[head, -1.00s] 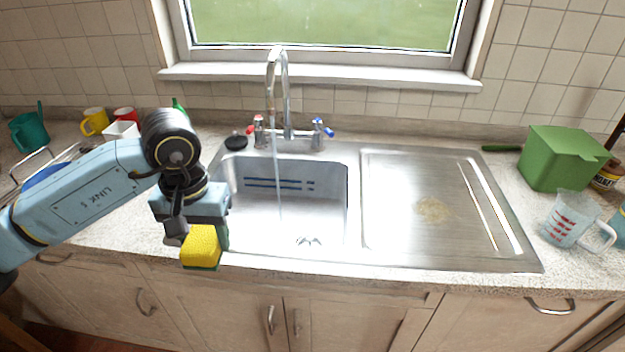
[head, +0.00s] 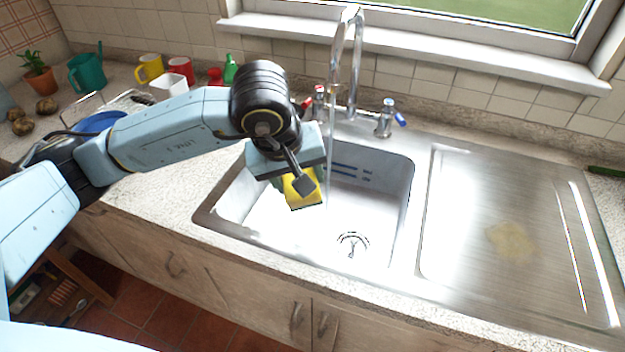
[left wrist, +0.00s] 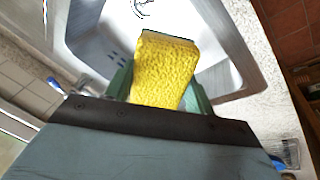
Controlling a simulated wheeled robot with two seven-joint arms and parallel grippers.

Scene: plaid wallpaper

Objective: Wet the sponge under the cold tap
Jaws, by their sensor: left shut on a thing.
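The yellow sponge (head: 303,191) is held in my left gripper (head: 294,180), over the sink basin (head: 260,215). It also shows in the left wrist view (left wrist: 165,70), between the green fingers. A thin stream of water (head: 330,165) falls from the tap spout (head: 346,50) into the basin. The sponge is just left of the stream in the head view; I cannot tell whether they touch. The blue-marked tap handle (head: 390,118) is at the right of the spout, and the red-marked handle (head: 316,100) is at the left. My right gripper is out of view.
The steel draining board (head: 480,230) with a tan stain (head: 511,240) lies right of the basin. Yellow (head: 149,68) and red (head: 181,68) mugs and a green watering can (head: 87,72) stand at the back left. The counter's front left is clear.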

